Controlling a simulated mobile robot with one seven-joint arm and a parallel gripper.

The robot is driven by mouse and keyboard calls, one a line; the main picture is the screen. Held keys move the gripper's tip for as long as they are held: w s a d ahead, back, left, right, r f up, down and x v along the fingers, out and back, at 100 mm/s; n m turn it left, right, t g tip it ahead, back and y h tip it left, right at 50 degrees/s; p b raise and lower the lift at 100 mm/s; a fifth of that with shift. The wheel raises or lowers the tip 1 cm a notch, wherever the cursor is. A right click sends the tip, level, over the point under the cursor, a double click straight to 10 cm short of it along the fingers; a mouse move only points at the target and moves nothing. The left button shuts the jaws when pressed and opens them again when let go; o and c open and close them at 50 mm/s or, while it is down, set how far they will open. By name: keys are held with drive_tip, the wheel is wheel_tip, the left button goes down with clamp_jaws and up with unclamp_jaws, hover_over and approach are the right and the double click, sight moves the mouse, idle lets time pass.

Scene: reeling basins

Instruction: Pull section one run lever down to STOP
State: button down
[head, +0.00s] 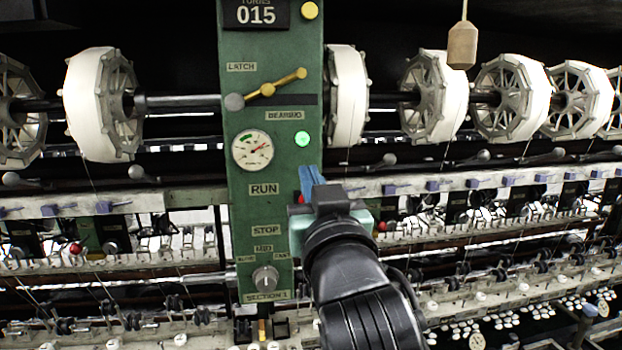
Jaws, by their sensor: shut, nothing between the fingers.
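The green section 1 panel (240,214) stands upright in the middle of the head view, with a RUN label (264,189) above a STOP label (266,230). A small red part (302,198), which looks like the run lever's knob, shows at RUN height just left of my gripper. The rest of the lever is hidden behind my gripper. My gripper (311,177) has its blue fingers shut and empty, in front of the panel's right edge by the red part. I cannot tell whether they touch.
Above are a brass-coloured latch lever (275,87), a round gauge (253,150) and a lit green lamp (303,139). A grey knob (265,278) sits below STOP. White reels (347,95) flank the panel. A wooden weight (462,45) hangs at upper right.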

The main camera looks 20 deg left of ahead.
drive_tip(key=f+b, duration=0.2)
drive_tip(key=s+f+b, duration=0.1)
drive_tip(key=shift+d+f, duration=0.3)
drive_tip(key=shift+d, duration=0.05)
drive_tip(key=shift+b, duration=0.3)
